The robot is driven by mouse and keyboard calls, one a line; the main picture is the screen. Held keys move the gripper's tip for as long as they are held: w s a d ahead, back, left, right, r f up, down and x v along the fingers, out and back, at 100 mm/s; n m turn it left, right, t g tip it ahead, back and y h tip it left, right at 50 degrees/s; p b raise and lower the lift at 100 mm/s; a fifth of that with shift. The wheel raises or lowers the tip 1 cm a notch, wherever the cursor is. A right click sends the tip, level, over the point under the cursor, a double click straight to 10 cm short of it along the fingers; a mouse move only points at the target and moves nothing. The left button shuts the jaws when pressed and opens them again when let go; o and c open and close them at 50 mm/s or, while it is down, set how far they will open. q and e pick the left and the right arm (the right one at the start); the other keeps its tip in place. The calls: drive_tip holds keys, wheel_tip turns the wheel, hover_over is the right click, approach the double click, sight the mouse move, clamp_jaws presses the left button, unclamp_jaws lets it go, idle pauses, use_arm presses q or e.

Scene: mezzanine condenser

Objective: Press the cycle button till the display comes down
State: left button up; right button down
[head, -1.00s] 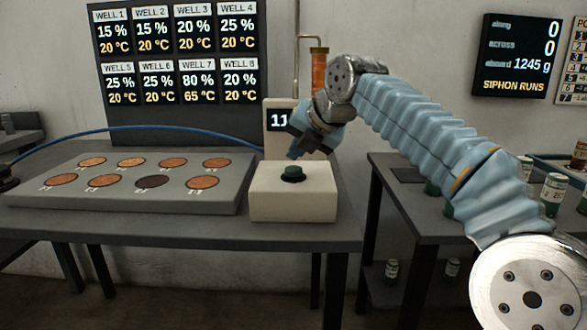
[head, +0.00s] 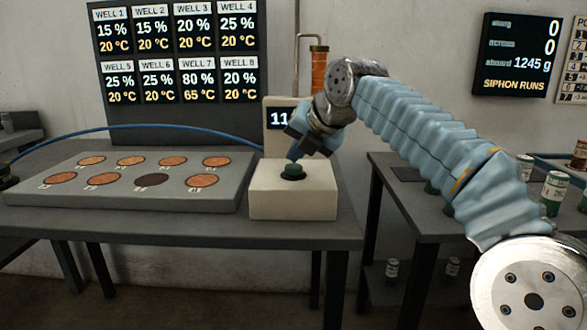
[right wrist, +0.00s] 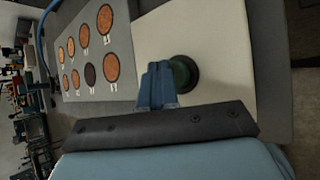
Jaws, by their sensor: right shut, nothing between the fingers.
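The green cycle button (head: 292,171) sits on top of a cream box (head: 292,204) on the table. It also shows in the right wrist view (right wrist: 182,74). My right gripper (head: 293,157) is shut and empty, its blue fingertips at the button's upper left edge. I cannot tell whether they touch it. In the right wrist view the fingers (right wrist: 157,84) overlap the button's left side. The small display (head: 281,119) on the box's upright back panel reads "11", and my gripper partly hides its right side. My left gripper is not in view.
A grey plate (head: 120,205) with several round wells lies left of the box, seven copper-coloured and one dark. A large board (head: 178,60) with well readings stands behind it. A blue hose (head: 150,127) arcs over the plate. Green jars (head: 554,188) stand on the right table.

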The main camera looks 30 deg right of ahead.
sight(297, 167)
drive_tip(key=shift+f+b, duration=0.45)
drive_tip(key=shift+f, duration=0.1)
idle(0.8)
drive_tip(key=shift+r, duration=0.1)
drive_tip(key=shift+r+p, duration=0.9)
drive_tip(key=shift+p, duration=0.1)
wheel_tip(297, 167, up, 3)
drive_tip(key=shift+f+p, duration=0.15)
drive_tip(key=shift+p, duration=1.1)
drive_tip(key=shift+r+p, duration=0.85)
drive_tip(key=shift+r, duration=0.35)
